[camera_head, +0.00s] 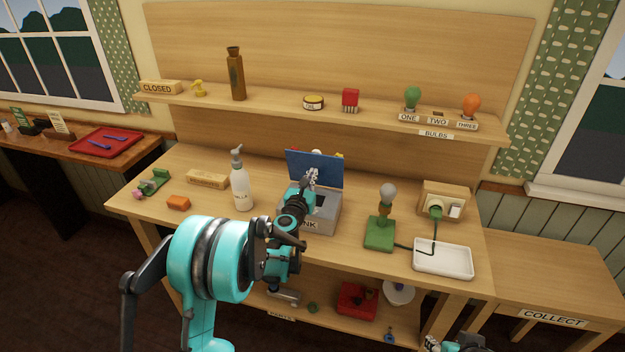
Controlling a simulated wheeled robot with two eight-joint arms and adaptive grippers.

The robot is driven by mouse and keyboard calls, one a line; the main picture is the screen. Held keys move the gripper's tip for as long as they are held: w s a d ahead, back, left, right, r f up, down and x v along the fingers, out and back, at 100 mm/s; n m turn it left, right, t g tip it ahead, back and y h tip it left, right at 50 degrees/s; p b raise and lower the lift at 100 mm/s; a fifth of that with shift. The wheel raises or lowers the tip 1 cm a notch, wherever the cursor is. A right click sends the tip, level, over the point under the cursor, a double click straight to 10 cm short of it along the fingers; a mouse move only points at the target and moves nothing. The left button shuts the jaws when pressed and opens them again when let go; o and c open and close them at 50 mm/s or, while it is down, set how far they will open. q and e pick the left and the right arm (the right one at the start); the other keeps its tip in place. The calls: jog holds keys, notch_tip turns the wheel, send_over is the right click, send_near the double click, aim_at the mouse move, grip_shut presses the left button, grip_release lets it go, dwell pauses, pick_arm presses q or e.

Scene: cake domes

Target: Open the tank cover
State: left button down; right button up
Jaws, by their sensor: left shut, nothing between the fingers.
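The tank is a grey box (325,221) on the workbench, with a label ending in "NK" on its front. Its blue cover (325,170) stands raised at the back of the box, close to upright. My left gripper (312,175) is shut and empty, in front of the cover's face and above the box; whether it touches the cover I cannot tell. My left arm hides the box's left part and some of its inside. My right gripper (455,344) shows only partly at the bottom edge, and its fingers cannot be made out.
A white pump bottle (241,185) stands left of the tank. A green lamp base (380,234) with a bulb, a socket box (441,200) and a white tray (443,259) are to the right. A shelf (380,120) with small items runs behind.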

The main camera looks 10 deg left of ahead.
pick_arm(q)
jog(key=shift+w+d, duration=0.1)
jog(key=shift+w, duration=1.35)
jog(key=shift+s+b, duration=0.45)
jog(key=shift+s, duration=2.55)
jog(key=s, duration=1.1)
jog(key=s+d+r+m+g+h, duration=0.15)
jog(key=s+d+m, duration=0.3)
jog(key=m, duration=0.55)
jog(key=s+d+r+m+g+h, duration=0.1)
jog(key=s+d+m+g+h, duration=0.25)
jog(key=s+m, duration=0.4)
jog(key=s+a+f+m+g+y, duration=0.2)
jog(key=s+f+m+g, duration=0.1)
jog(key=s+m, duration=0.5)
jog(key=s+a+f+m+g+y, duration=0.3)
jog(key=s+f+m, duration=0.1)
jog(key=s+m, duration=0.5)
jog(key=shift+s+a+m+y, duration=0.25)
jog(key=shift+s+m+y, duration=0.05)
jog(key=shift+m, duration=0.25)
